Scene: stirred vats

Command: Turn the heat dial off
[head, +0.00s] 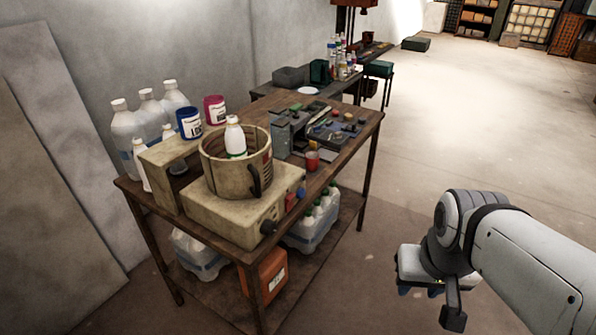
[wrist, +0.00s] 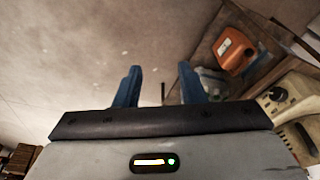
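The heat dial looks to be the black knob (head: 268,227) on the front corner of a cream heater base (head: 215,215). A round tan vat (head: 222,178) with a dark handle stands on the base, with a white bottle (head: 235,138) showing at its top. The knob also shows in the wrist view (wrist: 277,93) at the right edge. The dial's setting is too small to read. My gripper (head: 420,291) is right of the table, apart from the heater. In the wrist view its blue fingers (wrist: 160,82) are spread, with nothing between them.
An orange canister (head: 266,278) is on the lower shelf. The floor (head: 450,140) right of the table is clear.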

